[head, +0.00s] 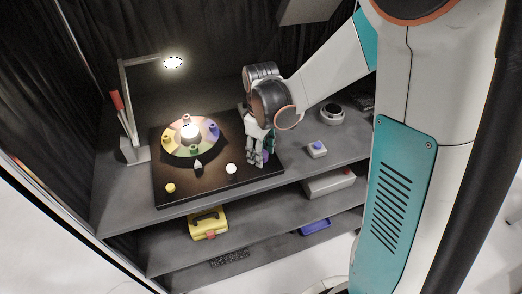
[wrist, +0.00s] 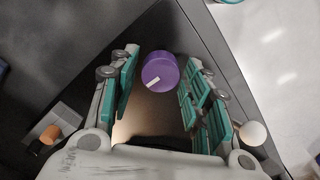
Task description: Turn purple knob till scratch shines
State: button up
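The purple knob (wrist: 160,74) is a short cylinder with a white mark on its top, seen between my fingers in the wrist view. My gripper (wrist: 158,95) is open, with a teal-padded finger on each side of the knob and a gap on the left; I cannot tell whether the right finger touches it. In the head view my gripper (head: 257,158) points down at the right part of the dark board and mostly hides the knob. The round fixture (head: 165,147) has a brightly lit centre (head: 190,131) and coloured pieces around it. I cannot make out a scratch.
A lamp (head: 172,62) stands over the fixture. A box with a blue button (head: 317,149) sits to the right. A yellow case (head: 207,221) is on the shelf below.

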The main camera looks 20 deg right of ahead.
dwell(0.3)
notch_tip(320, 180, up, 12)
dwell(0.6)
jog(key=s+r+m+t, duration=0.1)
jog(key=s+m+t, duration=0.2)
jog(key=s, duration=0.4)
jog(key=s+r+m+t, duration=0.2)
jog(key=s+m+t, duration=0.2)
jog(key=s, duration=0.4)
jog(key=shift+s+r+m, duration=0.25)
jog(key=shift+m, duration=0.15)
jog(key=shift+d, duration=0.1)
